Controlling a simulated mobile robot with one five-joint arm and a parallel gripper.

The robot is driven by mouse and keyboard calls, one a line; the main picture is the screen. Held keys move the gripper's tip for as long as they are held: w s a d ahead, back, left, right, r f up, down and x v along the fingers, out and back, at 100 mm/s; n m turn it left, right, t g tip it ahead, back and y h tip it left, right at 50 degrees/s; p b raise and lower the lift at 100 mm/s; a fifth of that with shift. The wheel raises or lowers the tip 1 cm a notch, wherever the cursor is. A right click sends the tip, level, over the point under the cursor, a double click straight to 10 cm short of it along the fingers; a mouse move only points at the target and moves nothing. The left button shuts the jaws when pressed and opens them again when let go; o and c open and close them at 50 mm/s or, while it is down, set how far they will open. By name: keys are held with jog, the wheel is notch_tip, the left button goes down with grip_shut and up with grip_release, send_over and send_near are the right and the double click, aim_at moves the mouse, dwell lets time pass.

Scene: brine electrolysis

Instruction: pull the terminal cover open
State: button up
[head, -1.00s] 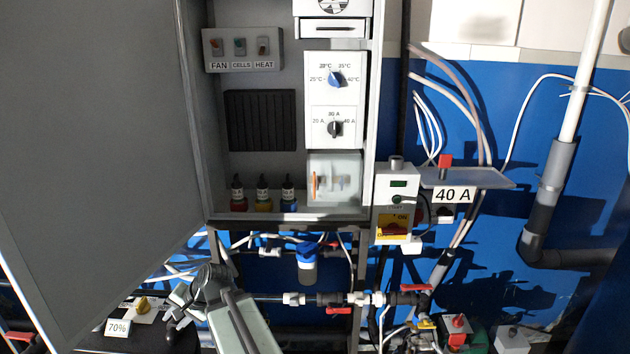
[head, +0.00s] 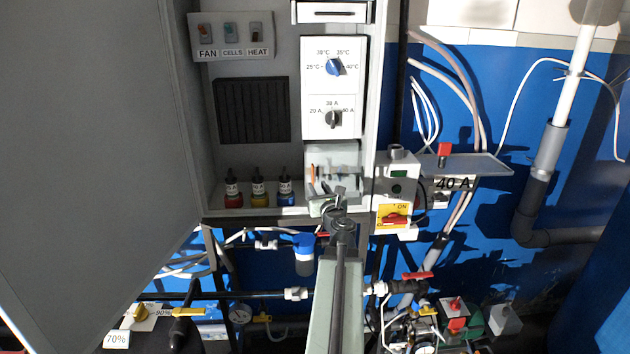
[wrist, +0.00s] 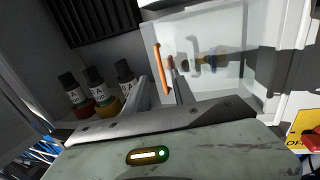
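The terminal cover (head: 345,158) is a clear, pale panel low in the cabinet, below the two knobs, and it looks closed. In the wrist view the cover (wrist: 225,45) fills the upper right, with coloured terminals showing dimly through it. Its upright orange handle (wrist: 162,70) is on the cover's left side; in the head view the handle (head: 313,174) is small. My gripper (head: 338,192) is in front of the cover's lower part. In the wrist view its fingers (wrist: 165,80) are apart, with the handle's lower end between them in the picture. I cannot tell whether they touch it.
Three small bottles (head: 258,190) stand on the cabinet floor left of the cover. The large grey cabinet door (head: 85,130) stands open at left. A switch box (head: 395,190) with a red switch is close on the right. Pipes and valves run below.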

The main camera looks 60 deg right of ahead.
aim_at(313, 179)
jog(key=x, duration=0.6)
jog(key=shift+s, duration=0.1)
grip_shut()
dwell(1.1)
